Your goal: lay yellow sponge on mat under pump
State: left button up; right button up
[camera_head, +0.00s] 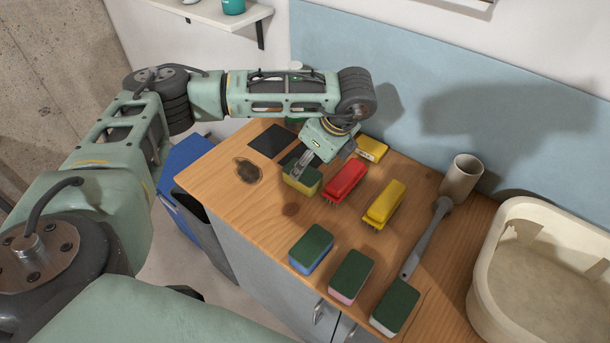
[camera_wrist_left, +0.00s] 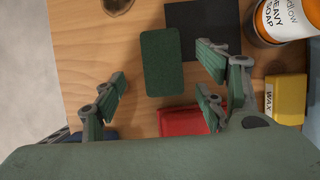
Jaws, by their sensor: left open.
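The yellow sponge (camera_head: 303,186) lies on the wooden worktop, its yellow side below and green top up. In the left wrist view its green top (camera_wrist_left: 162,62) shows between the spread fingers, beside the mat. My left gripper (camera_head: 325,165) is open above the sponge, partly covering it; whether a finger touches it I cannot tell. The dark mat (camera_head: 270,141) lies flat behind the sponge and also shows in the wrist view (camera_wrist_left: 192,22). A soap bottle (camera_wrist_left: 285,20) stands by the mat; its pump is not clear. My right gripper is not in view.
A red brush (camera_head: 345,181), a yellow brush (camera_head: 385,203) and a yellow wax block (camera_head: 372,148) are close right of the gripper. Blue (camera_head: 311,249), pink (camera_head: 351,277) and white (camera_head: 395,307) sponges lie in front. A long-handled tool (camera_head: 426,238) and cream basin (camera_head: 487,272) are right.

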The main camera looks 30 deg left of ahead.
aim_at(305, 173)
pick_arm(q)
jog(key=p+x, duration=0.2)
jog(key=x, duration=0.2)
jog(key=shift+w+d+f, duration=0.1)
jog(key=shift+w+f, duration=0.05)
jog(key=shift+f, duration=0.15)
jog(key=shift+a+f, duration=0.2)
jog(key=shift+f, duration=0.3)
jog(key=c, duration=0.9)
jog(key=shift+r, duration=0.2)
